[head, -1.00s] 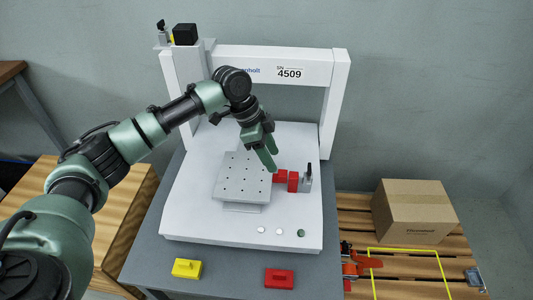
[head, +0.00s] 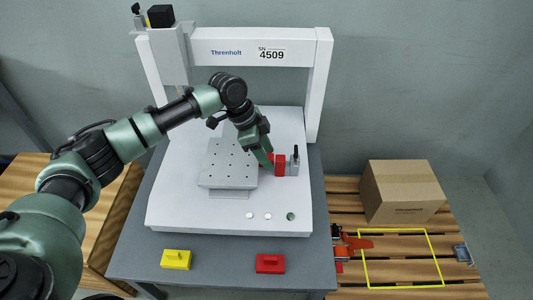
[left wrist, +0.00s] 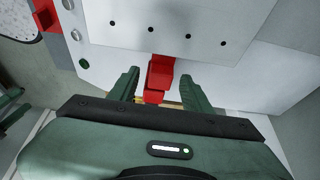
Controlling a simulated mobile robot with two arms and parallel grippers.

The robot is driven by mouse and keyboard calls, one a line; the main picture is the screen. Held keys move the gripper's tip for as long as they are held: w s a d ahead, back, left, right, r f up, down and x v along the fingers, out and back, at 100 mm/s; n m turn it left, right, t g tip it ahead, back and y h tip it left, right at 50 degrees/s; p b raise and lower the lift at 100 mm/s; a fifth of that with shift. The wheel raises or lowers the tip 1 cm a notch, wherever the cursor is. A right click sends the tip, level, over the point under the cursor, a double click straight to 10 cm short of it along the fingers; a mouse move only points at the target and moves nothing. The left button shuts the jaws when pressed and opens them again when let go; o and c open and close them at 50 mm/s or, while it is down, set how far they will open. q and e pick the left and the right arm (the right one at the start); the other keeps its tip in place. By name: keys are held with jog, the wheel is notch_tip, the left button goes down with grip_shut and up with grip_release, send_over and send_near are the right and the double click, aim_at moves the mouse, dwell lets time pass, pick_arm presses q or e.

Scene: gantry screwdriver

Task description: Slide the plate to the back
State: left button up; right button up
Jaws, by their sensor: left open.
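The grey plate (head: 222,170) with rows of small holes lies on the white base of the gantry machine, left of my gripper. Its holed face also shows across the top of the left wrist view (left wrist: 215,18). A red handle-like piece (head: 267,160) projects from the plate's right side, partly hidden by my fingers. My left gripper (head: 267,163) is open at this piece. In the left wrist view, the red piece (left wrist: 161,72) lies between the two spread green fingers (left wrist: 158,86), with gaps visible on both sides. My right gripper is not in view.
The white gantry frame (head: 318,85) rises behind. Yellow (head: 176,260) and red (head: 270,264) blocks sit at the front. A cardboard box (head: 400,190) is on the right pallet.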

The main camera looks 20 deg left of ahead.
pick_arm(q)
grip_shut()
dwell(1.3)
